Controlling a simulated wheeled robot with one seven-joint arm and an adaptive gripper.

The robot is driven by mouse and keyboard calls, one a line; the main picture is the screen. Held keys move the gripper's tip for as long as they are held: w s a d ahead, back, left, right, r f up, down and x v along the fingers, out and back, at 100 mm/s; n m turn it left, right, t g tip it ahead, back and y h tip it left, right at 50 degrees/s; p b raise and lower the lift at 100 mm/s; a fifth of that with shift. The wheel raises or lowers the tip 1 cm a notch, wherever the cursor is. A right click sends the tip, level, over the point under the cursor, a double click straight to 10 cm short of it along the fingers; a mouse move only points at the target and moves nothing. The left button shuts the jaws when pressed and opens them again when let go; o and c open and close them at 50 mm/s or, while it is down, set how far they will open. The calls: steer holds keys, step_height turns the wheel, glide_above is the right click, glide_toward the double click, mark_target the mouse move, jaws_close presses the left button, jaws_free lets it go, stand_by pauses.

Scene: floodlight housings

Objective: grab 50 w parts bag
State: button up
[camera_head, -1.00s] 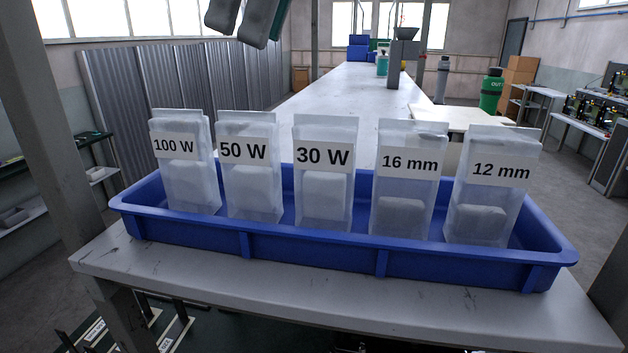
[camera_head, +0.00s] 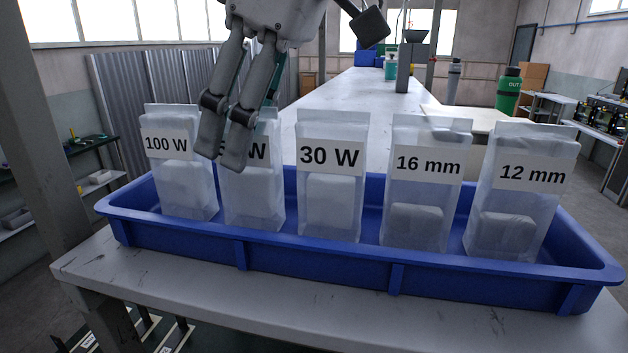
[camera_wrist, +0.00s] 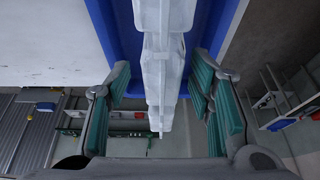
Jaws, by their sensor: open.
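The 50 W parts bag (camera_head: 254,196) is a clear pouch standing in a blue tray (camera_head: 320,257), second from the left. My gripper (camera_head: 222,160) hangs in front of its upper left part in the head view and hides some of its label. The gripper is open and empty. In the wrist view my gripper (camera_wrist: 162,112) shows its fingers spread wide to left and right of a row of bags (camera_wrist: 163,60) seen from above. I cannot tell there which bag is nearest, or whether a finger touches one.
The 100 W bag (camera_head: 178,190) stands close on the left and the 30 W bag (camera_head: 331,205) close on the right. The 16 mm bag (camera_head: 424,200) and 12 mm bag (camera_head: 516,210) stand farther right. A post (camera_head: 40,140) rises at the left.

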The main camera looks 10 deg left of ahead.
steer(key=x, duration=0.4)
steer(key=shift+d+f, duration=0.1)
steer(key=shift+d, duration=0.1)
steer(key=shift+c, duration=0.3)
jaws_close()
